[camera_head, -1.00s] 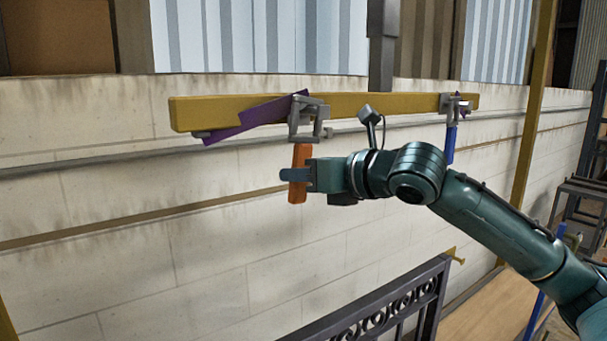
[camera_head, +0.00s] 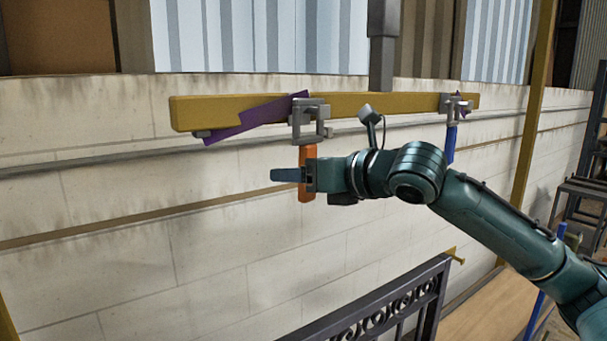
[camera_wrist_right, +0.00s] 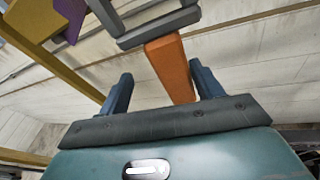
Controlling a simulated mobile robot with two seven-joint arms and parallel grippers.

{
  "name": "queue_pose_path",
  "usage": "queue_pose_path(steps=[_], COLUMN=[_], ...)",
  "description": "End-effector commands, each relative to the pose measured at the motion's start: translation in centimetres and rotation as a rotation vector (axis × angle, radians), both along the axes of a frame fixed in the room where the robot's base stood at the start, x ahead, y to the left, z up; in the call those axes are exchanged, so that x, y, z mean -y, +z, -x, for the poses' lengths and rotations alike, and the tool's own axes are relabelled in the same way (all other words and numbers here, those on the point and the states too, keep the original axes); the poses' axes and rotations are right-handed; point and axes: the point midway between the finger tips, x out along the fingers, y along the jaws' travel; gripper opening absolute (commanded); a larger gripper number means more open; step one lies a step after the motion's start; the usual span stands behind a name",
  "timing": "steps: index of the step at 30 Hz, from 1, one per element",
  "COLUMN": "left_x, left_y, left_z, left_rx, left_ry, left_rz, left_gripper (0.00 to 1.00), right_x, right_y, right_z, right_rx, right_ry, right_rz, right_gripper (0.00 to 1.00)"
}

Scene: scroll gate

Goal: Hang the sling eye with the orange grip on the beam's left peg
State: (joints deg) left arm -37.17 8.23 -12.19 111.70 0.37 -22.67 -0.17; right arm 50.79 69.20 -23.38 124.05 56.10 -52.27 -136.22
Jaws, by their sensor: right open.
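The orange grip (camera_head: 307,160) hangs upright below a grey metal eye (camera_head: 309,117) at the left part of the yellow beam (camera_head: 375,103). The eye appears to hang at the beam's left peg; the peg itself is hidden. A purple strap (camera_head: 258,115) slants across the beam beside it. My right gripper (camera_head: 290,175) is at the grip's height. In the right wrist view, its two fingers (camera_wrist_right: 160,92) are spread wide, with the orange grip (camera_wrist_right: 171,68) between them, nearer the right finger, and a gap on the left. The left gripper is not in view.
A second grey eye with a blue grip (camera_head: 451,143) hangs at the beam's right end. A grey post (camera_head: 382,50) rises above the beam. A dark ornate gate (camera_head: 390,305) stands below. The pale wall (camera_head: 150,240) lies behind, with free room left of the grip.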

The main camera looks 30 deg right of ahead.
Motion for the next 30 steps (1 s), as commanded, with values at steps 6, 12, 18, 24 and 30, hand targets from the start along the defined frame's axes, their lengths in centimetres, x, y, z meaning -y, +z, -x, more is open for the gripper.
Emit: queue_pose_path(steps=[6,12,18,24,30], left_x=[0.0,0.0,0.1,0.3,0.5], left_y=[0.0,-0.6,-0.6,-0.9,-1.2], left_z=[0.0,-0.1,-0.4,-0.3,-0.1], left_rx=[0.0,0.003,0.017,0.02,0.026], left_ry=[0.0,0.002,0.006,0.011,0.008], left_rz=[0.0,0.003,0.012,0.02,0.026], left_gripper=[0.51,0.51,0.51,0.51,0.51], right_x=[0.0,0.0,0.0,0.0,0.0], right_y=[0.0,-1.2,-2.4,-3.6,-4.8], right_z=[0.0,0.0,0.0,0.0,0.0], right_rx=[0.001,0.0,-0.001,0.0,-0.001], right_ry=[0.0,0.0,-0.001,0.0,0.0], right_rz=[0.0,0.001,0.001,0.0,0.001], right_gripper=[0.65,0.65,0.65,0.65,0.65])
